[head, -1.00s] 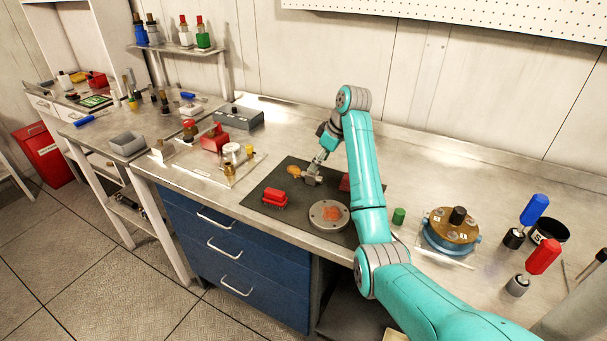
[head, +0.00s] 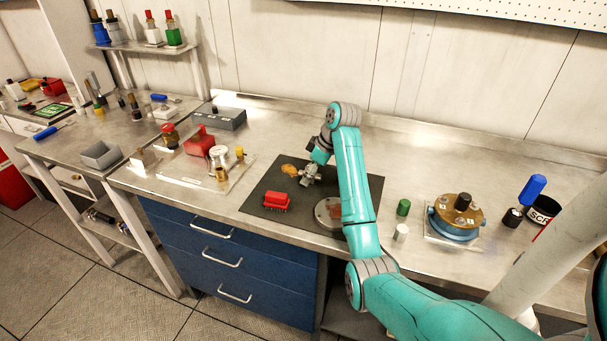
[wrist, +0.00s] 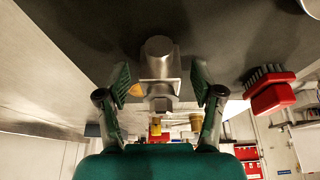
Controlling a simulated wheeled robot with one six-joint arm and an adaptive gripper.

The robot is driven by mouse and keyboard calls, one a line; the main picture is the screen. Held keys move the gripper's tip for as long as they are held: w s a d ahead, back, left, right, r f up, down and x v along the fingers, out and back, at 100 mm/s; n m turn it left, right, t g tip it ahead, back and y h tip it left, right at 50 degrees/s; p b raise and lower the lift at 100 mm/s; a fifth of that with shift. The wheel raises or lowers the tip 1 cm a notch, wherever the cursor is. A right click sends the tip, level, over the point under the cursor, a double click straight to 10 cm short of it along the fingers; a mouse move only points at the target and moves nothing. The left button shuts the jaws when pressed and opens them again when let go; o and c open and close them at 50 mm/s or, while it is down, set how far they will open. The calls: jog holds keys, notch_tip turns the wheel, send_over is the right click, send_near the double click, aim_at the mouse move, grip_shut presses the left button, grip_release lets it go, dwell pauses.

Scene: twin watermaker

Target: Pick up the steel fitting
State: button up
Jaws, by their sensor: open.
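The steel fitting (wrist: 160,66) is a grey metal piece with a round end and a hex part. In the wrist view it lies on the dark mat (wrist: 230,30) between the two open fingers of my gripper (wrist: 160,88). A gap shows on each side of it, so the fingers do not appear to touch it. In the head view the fitting (head: 309,174) sits at the tip of my gripper (head: 313,165), near the back of the mat. The gripper partly covers it there.
A red brush (head: 277,201) lies on the mat, left of a round grey flange (head: 328,213) partly hidden by my arm. An orange-brown piece (head: 289,170) lies just left of the fitting. Green (head: 403,207) and white (head: 401,232) cylinders stand right of the mat.

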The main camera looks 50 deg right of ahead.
jog(key=shift+c, duration=0.3)
jog(key=c, duration=1.2)
grip_shut()
jog(key=shift+w+r, duration=0.1)
jog(key=shift+r, duration=0.1)
